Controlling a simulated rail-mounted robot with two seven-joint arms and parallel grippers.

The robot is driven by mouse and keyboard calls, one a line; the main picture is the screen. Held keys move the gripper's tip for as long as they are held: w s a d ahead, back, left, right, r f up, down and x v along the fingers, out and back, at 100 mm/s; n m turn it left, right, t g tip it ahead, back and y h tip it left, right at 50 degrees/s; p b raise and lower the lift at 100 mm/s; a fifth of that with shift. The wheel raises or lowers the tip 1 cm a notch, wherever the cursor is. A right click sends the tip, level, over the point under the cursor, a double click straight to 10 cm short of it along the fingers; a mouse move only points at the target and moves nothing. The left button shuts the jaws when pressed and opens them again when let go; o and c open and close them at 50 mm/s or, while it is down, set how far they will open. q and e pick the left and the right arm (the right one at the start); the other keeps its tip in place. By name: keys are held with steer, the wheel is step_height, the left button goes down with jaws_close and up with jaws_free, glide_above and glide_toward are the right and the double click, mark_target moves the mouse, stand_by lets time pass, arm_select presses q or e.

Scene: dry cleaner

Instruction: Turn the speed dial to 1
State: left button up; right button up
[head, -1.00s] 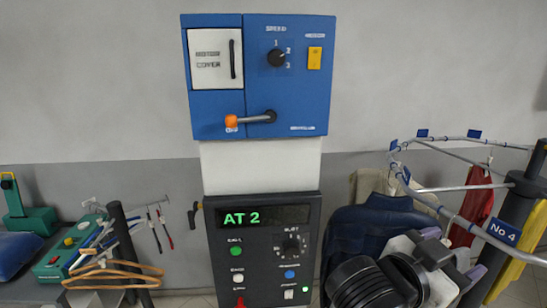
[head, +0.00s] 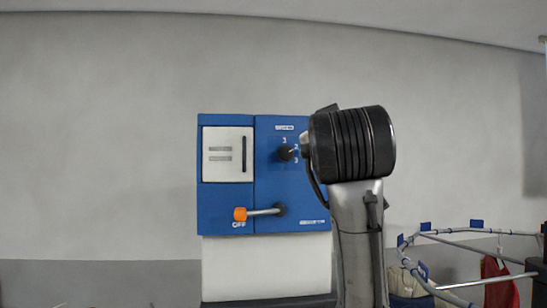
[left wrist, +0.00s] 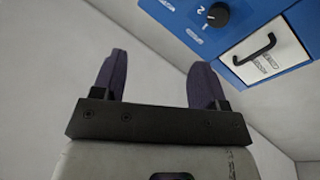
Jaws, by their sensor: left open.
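My right gripper is not in view.
One of my arms stands upright before the panel's right edge and hides the yellow button's area. The white motor cover (head: 228,170) and orange-tipped lever (head: 262,212) are on the panel. A rail with blue tags (head: 475,223) stands at lower right. The wall left is clear.

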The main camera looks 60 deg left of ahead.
mark_target(287, 153)
arm_select(q)
steer(key=a+n+g+p, duration=0.1)
steer(key=a+n+g, duration=0.1)
steer(key=a, duration=0.4)
steer(key=w+a+f+n+g+y+p, duration=0.1)
steer(key=a+n+g, duration=0.1)
steer(key=a, duration=0.3)
steer(key=a+f+n+g+p, duration=0.1)
steer(key=a+n+g+p, duration=0.1)
steer(key=a+n, duration=0.2)
steer(key=shift+w+a+g, duration=0.15)
steer(key=shift+a+g, duration=0.25)
steer(key=shift+a, duration=0.9)
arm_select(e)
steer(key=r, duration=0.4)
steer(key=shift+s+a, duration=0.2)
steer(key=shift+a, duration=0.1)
arm_select(q)
steer(key=shift+c, duration=0.4)
steer(key=c, duration=0.9)
steer(key=shift+o, duration=0.2)
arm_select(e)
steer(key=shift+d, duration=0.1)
